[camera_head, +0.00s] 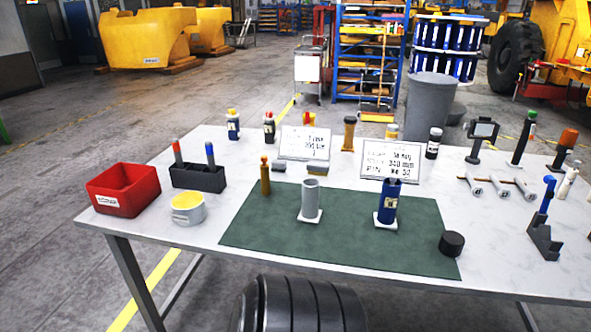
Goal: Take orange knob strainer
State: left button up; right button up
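A dark upright piece with an orange knob-like top (567,140) stands at the right end of the white table (210,238). An orange-brown slim piece with a small round top (265,178) stands at the left edge of the green mat (345,250). I cannot tell from this view which of them is a strainer. Neither of my grippers shows in the head view.
A grey cylinder (311,198) and a blue container (388,203) stand on the mat, with a black puck (451,243) at its right corner. A red bin (124,190), yellow-topped tin (188,207) and dark holder (198,176) are left. The mat's front is clear.

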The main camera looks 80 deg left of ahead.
aim_at(265, 190)
jog(key=l+u, duration=0.15)
jog(key=u, duration=2.8)
jog(key=j, duration=0.1)
